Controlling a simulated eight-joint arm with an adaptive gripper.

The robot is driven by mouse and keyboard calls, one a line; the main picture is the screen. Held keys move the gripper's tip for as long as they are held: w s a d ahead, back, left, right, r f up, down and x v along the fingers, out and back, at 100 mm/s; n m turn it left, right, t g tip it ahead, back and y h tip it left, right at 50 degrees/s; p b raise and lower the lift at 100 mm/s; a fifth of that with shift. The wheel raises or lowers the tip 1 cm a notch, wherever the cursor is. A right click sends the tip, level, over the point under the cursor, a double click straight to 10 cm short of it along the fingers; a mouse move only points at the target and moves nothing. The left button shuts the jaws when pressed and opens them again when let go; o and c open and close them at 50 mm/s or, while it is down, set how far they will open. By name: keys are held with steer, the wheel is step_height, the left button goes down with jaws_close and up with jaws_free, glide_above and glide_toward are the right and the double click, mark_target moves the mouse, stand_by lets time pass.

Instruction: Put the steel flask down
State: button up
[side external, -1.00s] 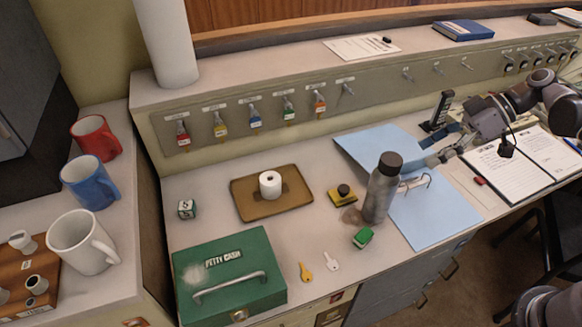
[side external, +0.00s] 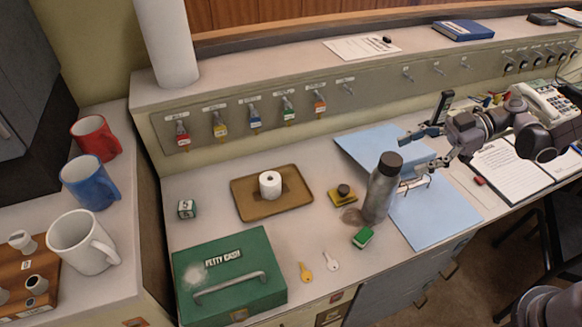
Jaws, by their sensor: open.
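The steel flask (side external: 380,192) stands upright on the desk, a grey bottle with a dark cap. It is at the left edge of the blue folder (side external: 425,212), right of the stamp pad. My gripper (side external: 402,150) is open and empty. It is up and to the right of the flask in the picture, over the upper part of the folder, with its fingers spread apart. The fingers look clear of the flask.
Left are a brown tray (side external: 244,205) with a white roll and a green cash box (side external: 232,280). Two keys lie in front. An open notebook (side external: 500,172) lies right.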

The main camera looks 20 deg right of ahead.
mark_target(399, 158)
steer(key=shift+x, duration=2.7)
steer(key=shift+w+d+r, duration=0.1)
steer(key=shift+w, duration=0.05)
jaws_close()
